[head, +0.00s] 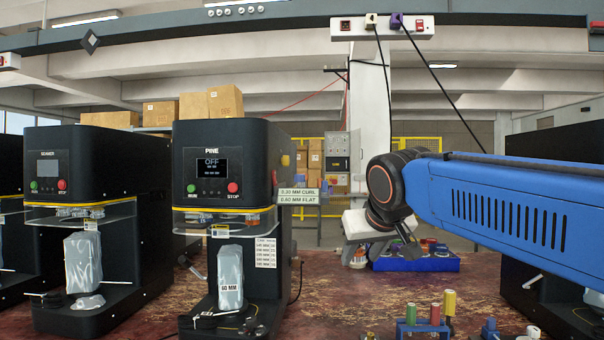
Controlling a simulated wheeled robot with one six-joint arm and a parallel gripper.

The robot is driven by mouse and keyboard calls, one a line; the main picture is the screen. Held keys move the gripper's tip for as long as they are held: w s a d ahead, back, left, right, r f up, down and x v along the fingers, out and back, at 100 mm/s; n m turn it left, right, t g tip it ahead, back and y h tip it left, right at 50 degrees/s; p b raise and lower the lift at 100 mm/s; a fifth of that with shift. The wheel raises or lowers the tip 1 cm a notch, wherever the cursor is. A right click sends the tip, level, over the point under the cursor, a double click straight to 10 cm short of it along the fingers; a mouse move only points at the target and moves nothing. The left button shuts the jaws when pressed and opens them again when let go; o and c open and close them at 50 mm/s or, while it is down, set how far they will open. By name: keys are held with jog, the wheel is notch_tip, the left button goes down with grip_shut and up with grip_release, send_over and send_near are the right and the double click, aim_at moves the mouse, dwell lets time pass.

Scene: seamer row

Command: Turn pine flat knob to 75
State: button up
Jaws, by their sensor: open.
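The pine seamer (222,215) is the black machine left of centre, marked PINE, with its small screen (212,162) reading OFF. A green RUN button and a red STOP button sit below the screen. Small knob-like parts (285,160) show on its right side, too small to tell which is the flat knob or its setting. A tag (299,196) beside them reads 0.30 MM CURL and 0.60 MM FLAT. My gripper (408,240) is partly hidden behind my wrist, open, well to the right of the pine seamer and apart from it.
Another black seamer (90,210) stands on the left. A rack with coloured plugs (423,328) stands at the front of the worn red bench (345,298). A blue tray (415,262) lies behind. Cables hang from a power strip (382,27) overhead. The bench between the pine seamer and rack is mostly clear.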

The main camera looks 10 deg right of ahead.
jog(key=w+a+r+t, duration=0.25)
jog(key=w+r, duration=0.55)
jog(key=r, duration=0.4)
jog(key=w+a+r+t, duration=0.2)
jog(key=w+a+r, duration=0.2)
jog(key=w+r, duration=0.6)
jog(key=shift+m+g, duration=0.25)
jog(key=shift+m, duration=0.05)
jog(key=x, duration=1.4)
jog(key=shift+w+r, duration=0.3)
jog(key=shift+w, duration=0.1)
jog(key=c, duration=1)
